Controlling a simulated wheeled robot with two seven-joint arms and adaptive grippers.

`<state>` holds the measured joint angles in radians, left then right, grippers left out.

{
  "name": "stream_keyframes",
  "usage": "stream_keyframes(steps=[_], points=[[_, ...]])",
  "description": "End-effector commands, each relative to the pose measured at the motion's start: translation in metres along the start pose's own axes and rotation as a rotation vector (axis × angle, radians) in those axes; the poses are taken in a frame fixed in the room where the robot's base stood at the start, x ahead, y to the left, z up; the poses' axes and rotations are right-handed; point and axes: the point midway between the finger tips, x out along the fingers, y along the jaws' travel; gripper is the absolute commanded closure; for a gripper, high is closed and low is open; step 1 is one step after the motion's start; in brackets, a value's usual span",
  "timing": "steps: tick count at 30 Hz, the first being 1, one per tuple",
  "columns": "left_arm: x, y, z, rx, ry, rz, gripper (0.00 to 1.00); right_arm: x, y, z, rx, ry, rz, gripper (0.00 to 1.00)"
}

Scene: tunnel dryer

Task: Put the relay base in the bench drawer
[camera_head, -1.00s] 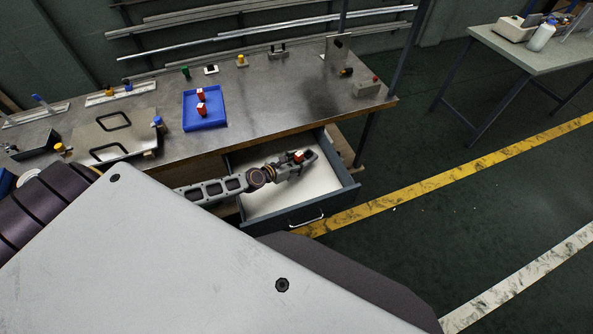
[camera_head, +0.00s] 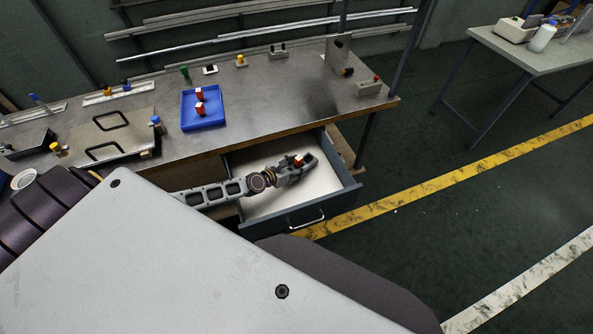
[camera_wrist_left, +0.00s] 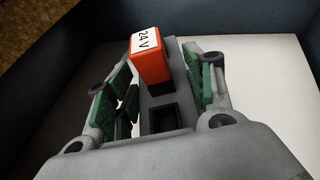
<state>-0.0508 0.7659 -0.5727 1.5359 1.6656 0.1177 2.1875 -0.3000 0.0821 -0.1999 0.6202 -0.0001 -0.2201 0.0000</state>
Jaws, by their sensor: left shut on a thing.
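The relay base (camera_wrist_left: 163,117) is a grey block with an orange relay marked "24 V" plugged in and a dark empty socket beside it. My left gripper (camera_wrist_left: 160,88) is shut on it, with green finger pads on both sides. In the head view my left gripper (camera_head: 301,163) is over the inside of the open bench drawer (camera_head: 336,205), and the relay's red-orange top shows between the fingers. The drawer has a pale floor and dark walls. I cannot tell whether the base touches the floor. My right gripper is not in view.
The bench top (camera_head: 270,95) lies above and behind the drawer. On it stand a blue tray (camera_head: 213,123) with red-and-white relays and several small parts. The drawer floor around the gripper looks clear. A second table (camera_head: 530,55) stands at the far right.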

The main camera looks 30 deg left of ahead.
Motion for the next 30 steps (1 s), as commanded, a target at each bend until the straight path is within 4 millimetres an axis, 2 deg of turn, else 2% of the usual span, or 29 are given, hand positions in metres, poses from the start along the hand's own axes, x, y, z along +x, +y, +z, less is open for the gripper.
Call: stream_keyframes(steps=[1, 7, 26, 27, 30], points=[[0.003, 0.0, -0.005, 0.001, -0.001, 0.0, 0.77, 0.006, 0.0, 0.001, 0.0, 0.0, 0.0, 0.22], [0.006, 0.0, -0.015, 0.001, -0.001, 0.0, 0.77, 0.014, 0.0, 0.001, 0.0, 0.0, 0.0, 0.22], [0.008, 0.0, -0.018, 0.0, -0.001, 0.0, 0.77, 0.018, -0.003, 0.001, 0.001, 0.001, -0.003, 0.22], [0.008, 0.0, -0.019, 0.0, 0.0, 0.0, 0.46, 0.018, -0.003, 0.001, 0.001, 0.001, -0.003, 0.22], [0.007, 0.0, -0.019, 0.0, 0.0, 0.0, 0.33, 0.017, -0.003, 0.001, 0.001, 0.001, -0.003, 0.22]])
